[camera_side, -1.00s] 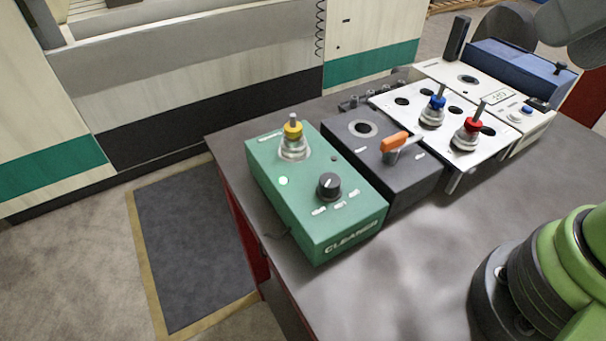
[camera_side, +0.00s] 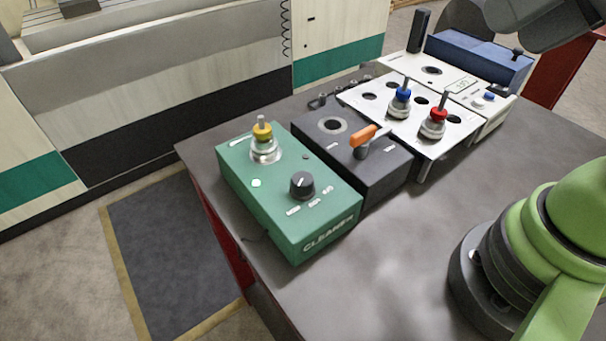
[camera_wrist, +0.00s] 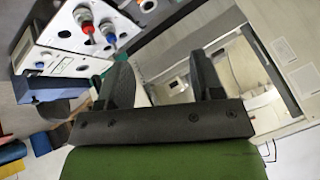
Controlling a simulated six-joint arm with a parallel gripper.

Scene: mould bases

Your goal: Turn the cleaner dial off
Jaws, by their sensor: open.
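The green cleaner box (camera_side: 268,207) stands at the front left of the grey table in the side view. Its round black dial (camera_side: 302,185) has a white pointer mark, with several small white labels in front of it. A small round light (camera_side: 256,183) on the box glows pale green-white. A holder with a yellow collar (camera_side: 263,143) stands upright in the box's rear part. My gripper (camera_wrist: 162,70) is open and empty in the wrist view, its two dark fingers apart. It is outside the side view and away from the dial, which I cannot make out in the wrist view.
A dark box with an orange lever (camera_side: 365,135) adjoins the cleaner box. Beyond it, a white plate (camera_side: 385,116) carries upright red (camera_side: 433,124) and blue (camera_side: 400,97) holders. A blue machine (camera_side: 478,62) stands behind.

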